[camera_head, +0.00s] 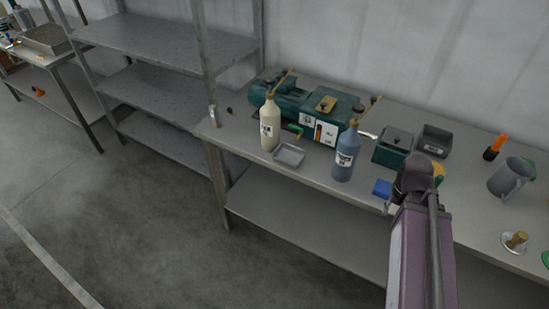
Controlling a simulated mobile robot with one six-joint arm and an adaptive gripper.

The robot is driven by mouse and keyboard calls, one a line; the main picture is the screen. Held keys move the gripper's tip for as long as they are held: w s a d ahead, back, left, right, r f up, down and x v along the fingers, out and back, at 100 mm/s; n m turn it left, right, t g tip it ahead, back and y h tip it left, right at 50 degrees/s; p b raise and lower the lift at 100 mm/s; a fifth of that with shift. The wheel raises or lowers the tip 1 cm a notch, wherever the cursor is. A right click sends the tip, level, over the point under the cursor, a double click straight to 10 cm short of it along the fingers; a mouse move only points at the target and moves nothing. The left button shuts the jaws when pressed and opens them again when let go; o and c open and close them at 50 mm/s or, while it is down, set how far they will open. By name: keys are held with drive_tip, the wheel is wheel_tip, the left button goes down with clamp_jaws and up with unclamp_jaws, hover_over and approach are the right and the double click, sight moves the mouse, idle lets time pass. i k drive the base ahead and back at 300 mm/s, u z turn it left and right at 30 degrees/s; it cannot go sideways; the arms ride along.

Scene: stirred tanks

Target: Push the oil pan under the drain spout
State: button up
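A small shallow grey metal pan (289,154), which I take for the oil pan, sits near the front edge of the bench. It is in front of a dark green pump (312,117) and between a cream bottle (270,126) and a blue-grey bottle (346,155). A small bright green fitting (296,131) on the pump's front low side may be the drain spout. The pan lies in front of it, a little lower in the picture; whether it is under it, I cannot tell. My arm rises at the right, apart from the pan. I cannot make out my gripper's fingers.
Right of the pump are a green box (393,146), a dark bin (434,140), an orange-handled tool (495,147) and a grey jug (510,178). A blue block (382,188) shows beside my arm. Shelving (170,45) stands at left; the floor before it is clear.

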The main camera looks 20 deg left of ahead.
sight(289, 156)
drive_tip(key=u, duration=0.9)
